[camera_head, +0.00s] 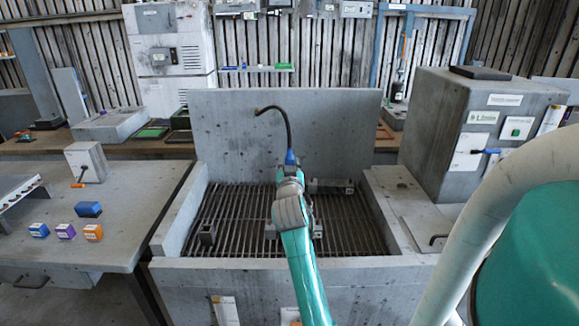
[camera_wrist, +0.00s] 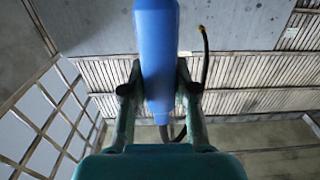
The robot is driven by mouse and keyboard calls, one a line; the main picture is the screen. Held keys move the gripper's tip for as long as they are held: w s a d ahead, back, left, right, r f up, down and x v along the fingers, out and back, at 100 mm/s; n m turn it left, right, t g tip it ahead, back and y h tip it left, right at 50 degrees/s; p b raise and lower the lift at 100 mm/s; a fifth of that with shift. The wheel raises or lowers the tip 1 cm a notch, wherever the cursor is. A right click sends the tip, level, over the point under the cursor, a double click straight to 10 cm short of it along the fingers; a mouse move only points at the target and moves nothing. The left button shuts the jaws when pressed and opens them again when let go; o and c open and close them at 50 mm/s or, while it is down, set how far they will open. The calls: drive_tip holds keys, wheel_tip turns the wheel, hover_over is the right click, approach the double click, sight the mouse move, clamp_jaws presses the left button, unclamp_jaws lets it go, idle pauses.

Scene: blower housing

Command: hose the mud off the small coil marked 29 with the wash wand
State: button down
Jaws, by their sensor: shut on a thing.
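My gripper (camera_head: 289,174) is shut on the blue handle of the wash wand (camera_head: 290,157), above the wash basin. In the wrist view the blue handle (camera_wrist: 156,50) stands between the two fingers of my gripper (camera_wrist: 158,90). The wand's thin dark neck rises and curves over to the left, its tip in front of the basin's back wall. No 29 can be read. On the basin's grate (camera_head: 240,205) lie a small dark block (camera_head: 207,236) at left and a grey piece (camera_head: 330,187) at the back right. Another grey piece (camera_head: 317,229) is partly hidden by my arm. I cannot tell which is the coil.
The basin has a tall back wall (camera_head: 340,125) and raised side rims. A left table (camera_head: 115,215) carries several small coloured blocks (camera_head: 92,232). A grey cabinet (camera_head: 480,125) with a blue-handled lever (camera_head: 486,151) stands at right.

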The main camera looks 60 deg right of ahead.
drive_tip(key=shift+s+d, duration=0.3)
drive_tip(key=shift+s, duration=0.35)
drive_tip(key=shift+s+d, duration=0.3)
drive_tip(key=shift+s, duration=0.45)
idle(0.7)
drive_tip(key=shift+s+d, duration=0.3)
drive_tip(key=shift+s, duration=0.25)
drive_tip(key=shift+s+d, duration=0.3)
drive_tip(key=shift+s, duration=0.25)
idle(0.4)
drive_tip(key=shift+r, duration=0.1)
idle(0.3)
drive_tip(key=shift+w+d+r, duration=0.1)
drive_tip(key=shift+w+r, duration=0.2)
drive_tip(key=shift+w, duration=0.65)
drive_tip(key=shift+w+d+r, duration=0.1)
drive_tip(key=shift+w+r, duration=0.25)
drive_tip(key=shift+w, duration=0.65)
drive_tip(key=shift+w+d+r, duration=0.1)
drive_tip(key=shift+w+r, duration=0.2)
drive_tip(key=shift+w, duration=0.65)
drive_tip(key=shift+a, duration=0.1)
